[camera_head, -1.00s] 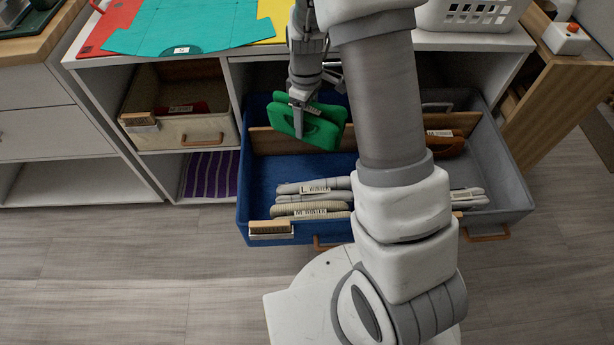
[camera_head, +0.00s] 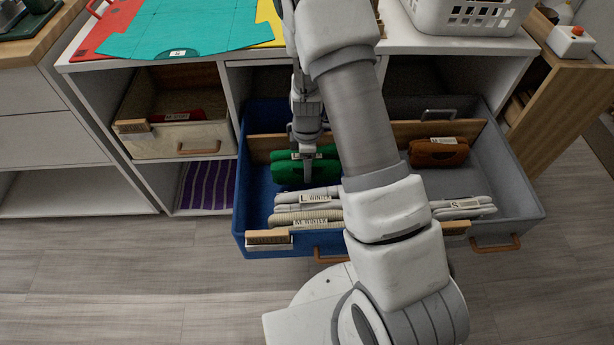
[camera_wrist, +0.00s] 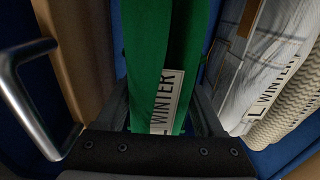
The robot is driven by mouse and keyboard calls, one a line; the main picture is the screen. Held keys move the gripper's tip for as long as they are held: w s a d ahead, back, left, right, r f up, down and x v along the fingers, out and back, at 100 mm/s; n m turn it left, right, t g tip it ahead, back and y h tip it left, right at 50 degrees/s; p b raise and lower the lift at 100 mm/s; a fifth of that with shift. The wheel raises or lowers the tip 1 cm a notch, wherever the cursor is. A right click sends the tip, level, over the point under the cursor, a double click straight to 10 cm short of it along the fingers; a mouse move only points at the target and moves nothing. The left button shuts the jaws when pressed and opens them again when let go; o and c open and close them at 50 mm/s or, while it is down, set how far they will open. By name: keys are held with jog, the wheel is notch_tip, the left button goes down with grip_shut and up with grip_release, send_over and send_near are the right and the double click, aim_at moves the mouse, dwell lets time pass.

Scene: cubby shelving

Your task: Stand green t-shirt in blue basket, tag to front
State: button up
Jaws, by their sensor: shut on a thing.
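The green t-shirt (camera_head: 290,170) is a folded bundle down inside the blue basket (camera_head: 251,205), just in front of the wooden divider (camera_head: 262,146). My gripper (camera_head: 307,178) points down and is shut on the shirt. In the wrist view the green t-shirt (camera_wrist: 158,50) runs between the two fingers, and its white tag (camera_wrist: 166,102) reads "L WINTER" and faces up. In the head view my arm hides the shirt's right end. Whether the shirt touches the basket floor cannot be told.
Folded light garments labelled "L WINTER" (camera_head: 312,197) and "M WINTER" (camera_head: 300,217) lie at the basket's front. A grey basket (camera_head: 520,205) on the right holds a brown bundle (camera_head: 438,152). A metal handle (camera_wrist: 35,95) is close left in the wrist view.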

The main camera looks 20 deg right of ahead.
jog(key=shift+f+b, duration=0.6)
jog(key=shift+f, duration=1.25)
jog(key=shift+f, duration=0.25)
jog(key=o, duration=1.5)
jog(key=shift+r, duration=0.1)
